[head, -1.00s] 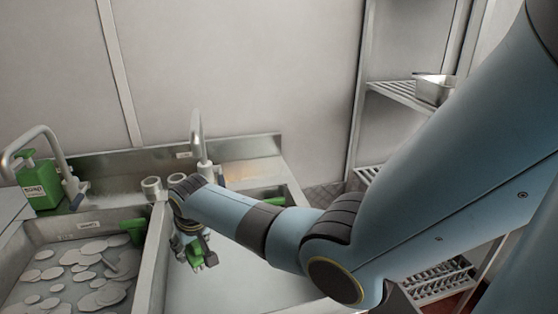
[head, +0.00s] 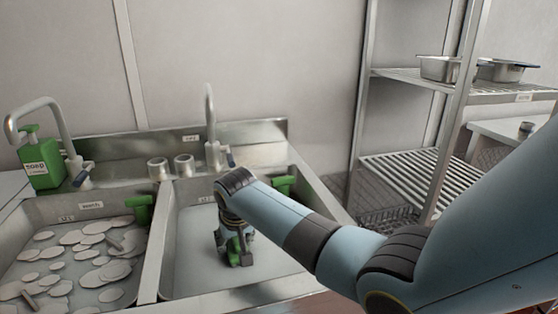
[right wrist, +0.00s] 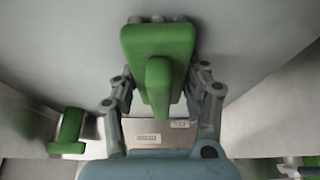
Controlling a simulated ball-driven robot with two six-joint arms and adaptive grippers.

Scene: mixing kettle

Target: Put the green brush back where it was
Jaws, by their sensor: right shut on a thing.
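My right gripper (head: 238,256) is shut on a green brush (right wrist: 158,40), which it holds over the right sink basin (head: 185,270). In the head view, the gripper and wrist partly hide this brush (head: 234,248). In the right wrist view, the gripper's fingers (right wrist: 160,85) lie on both sides of the brush. A second green brush (head: 140,212) is at the divider between the basins. A third green handle (head: 284,186) shows at the far right edge of the right basin. My left gripper is not in view.
The left basin (head: 30,213) holds several pale plates (head: 95,240). Two metal cups (head: 158,168) stand behind the divider by a tap (head: 212,150). A green soap bottle (head: 40,160) stands at the back left. A metal shelf (head: 430,82) with pans stands right.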

